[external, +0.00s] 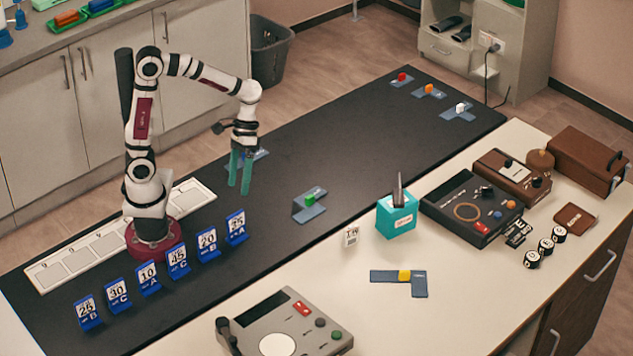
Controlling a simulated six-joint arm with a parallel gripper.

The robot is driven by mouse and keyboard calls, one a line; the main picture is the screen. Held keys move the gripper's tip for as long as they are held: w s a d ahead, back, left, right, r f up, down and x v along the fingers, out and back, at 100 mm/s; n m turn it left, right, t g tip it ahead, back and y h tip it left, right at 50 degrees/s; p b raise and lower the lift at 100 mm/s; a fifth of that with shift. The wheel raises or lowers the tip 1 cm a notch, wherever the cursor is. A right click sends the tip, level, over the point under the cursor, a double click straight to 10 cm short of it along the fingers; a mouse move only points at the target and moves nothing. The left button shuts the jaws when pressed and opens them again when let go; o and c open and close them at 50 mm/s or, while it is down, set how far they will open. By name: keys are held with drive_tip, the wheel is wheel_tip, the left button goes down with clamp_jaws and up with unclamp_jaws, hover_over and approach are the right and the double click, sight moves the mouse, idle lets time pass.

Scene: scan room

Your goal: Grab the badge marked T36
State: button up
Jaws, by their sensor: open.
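Several slate-blue flat pieces that may be badges lie about, each with a small coloured block; any marking on them is too small to read, so I cannot tell which is T36. One with a green block (310,198) is on the black mat right of my gripper. Another piece (262,154) is partly hidden behind my gripper. Pieces with red (402,77), orange (429,89) and white (460,107) blocks lie at the mat's far end. One with a yellow block (405,275) lies on the pale counter. My gripper (239,188) points down, open and empty, above the mat.
Several blue number stands (148,276) line the mat's near left. A white slotted strip (75,262) lies behind my base. A teal pen cup (397,222), a black device (470,207) and a grey console (285,330) stand on the pale counter. The mat's middle is mostly clear.

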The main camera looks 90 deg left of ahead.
drive_tip(key=w+a+f+n+t+h, duration=0.2)
drive_tip(key=w+a+f+n, duration=0.1)
drive_tip(key=w+n, duration=0.3)
drive_tip(key=w+a+f+n+t+h, duration=0.1)
drive_tip(key=w+a+f+n+h, duration=0.2)
drive_tip(key=w, duration=0.5)
drive_tip(key=n+t+h, duration=0.1)
drive_tip(key=n+t, duration=0.4)
drive_tip(key=n, duration=0.4)
approach(350, 227)
drive_tip(key=shift+n+t, duration=0.3)
drive_tip(key=shift+n, duration=0.1)
drive_tip(key=x, duration=1)
drive_tip(key=shift+f, duration=0.5)
drive_tip(key=shift+d, duration=0.1)
drive_tip(key=c, duration=1.4)
